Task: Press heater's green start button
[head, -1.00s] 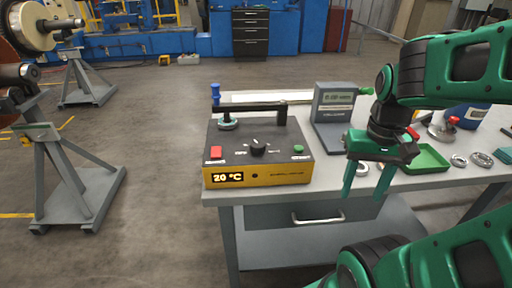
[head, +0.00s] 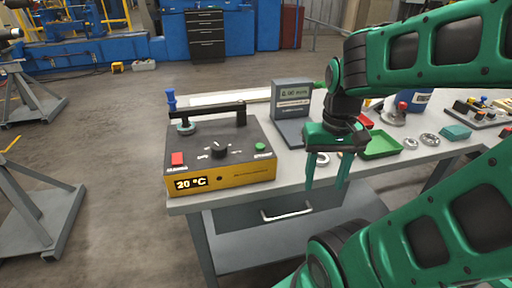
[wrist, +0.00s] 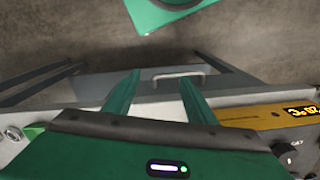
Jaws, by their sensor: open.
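The heater (head: 220,150) is a yellow box with a dark top at the table's left end. Its display reads 20 °C. Its green start button (head: 260,146) is at the right of the top, a red button (head: 178,159) at the left, and a black knob (head: 219,152) between them. My gripper (head: 326,187) is open and empty, fingers pointing down, to the right of the heater and near the table's front edge. In the wrist view, my gripper's fingers (wrist: 157,88) are spread, and part of the heater (wrist: 262,116) shows at the right; the green button is not visible there.
A grey gauge with a display (head: 291,105) stands behind my gripper. A green tray (head: 381,144), metal rings (head: 430,140) and a blue container (head: 414,101) are to the right on the table (head: 215,202). A drawer handle (head: 287,212) is below the table's front edge.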

